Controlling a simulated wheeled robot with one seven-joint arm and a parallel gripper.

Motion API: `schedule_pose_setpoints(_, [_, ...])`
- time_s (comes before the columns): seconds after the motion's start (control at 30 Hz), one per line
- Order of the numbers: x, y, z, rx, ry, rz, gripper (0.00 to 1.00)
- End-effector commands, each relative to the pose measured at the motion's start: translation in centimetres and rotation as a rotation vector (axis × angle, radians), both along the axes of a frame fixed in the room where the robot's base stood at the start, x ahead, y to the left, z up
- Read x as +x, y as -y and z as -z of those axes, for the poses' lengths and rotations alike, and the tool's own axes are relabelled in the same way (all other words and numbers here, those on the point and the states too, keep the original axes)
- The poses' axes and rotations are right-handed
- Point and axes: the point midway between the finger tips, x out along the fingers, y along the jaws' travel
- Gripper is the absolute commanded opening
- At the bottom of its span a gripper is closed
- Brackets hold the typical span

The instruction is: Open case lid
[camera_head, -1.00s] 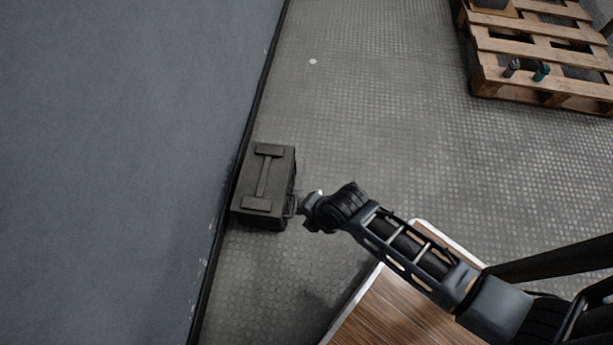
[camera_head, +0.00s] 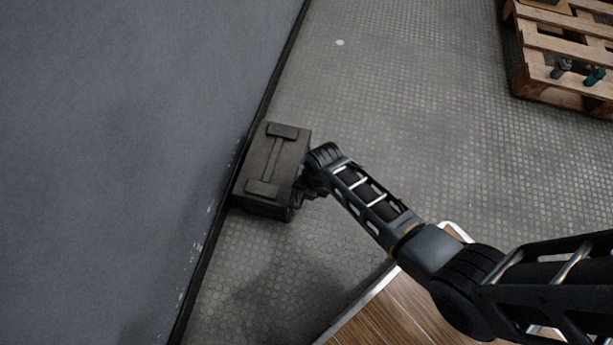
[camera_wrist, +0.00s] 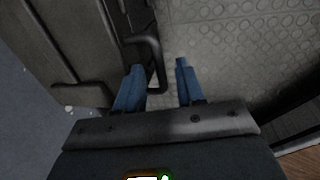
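A dark grey-green case (camera_head: 275,165) stands on the floor against the grey wall. Its lid is shut, with a strap-like handle (camera_head: 276,160) along the top. My gripper (camera_head: 302,183) is at the case's right side, partly hidden behind my own wrist in the head view. In the wrist view the two blue fingers of my gripper (camera_wrist: 157,80) are apart. A dark bent side handle (camera_wrist: 155,62) of the case lies between the fingers, closer to the left one. The case side (camera_wrist: 65,50) fills the upper left of the wrist view.
The grey wall (camera_head: 120,130) runs close along the case's left side. A wooden pallet (camera_head: 560,60) with small tools lies at the upper right. A wooden-topped surface (camera_head: 400,315) is at the bottom. The patterned floor between is clear.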

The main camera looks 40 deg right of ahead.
Motion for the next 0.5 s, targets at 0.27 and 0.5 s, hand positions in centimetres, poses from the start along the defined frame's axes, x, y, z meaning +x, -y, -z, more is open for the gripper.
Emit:
schedule_pose_setpoints(0.27, [0.20,-0.12,0.95,0.000,0.001,0.000,0.38])
schedule_pose_setpoints(0.5, [0.19,-0.12,0.91,0.000,0.001,0.000,0.28])
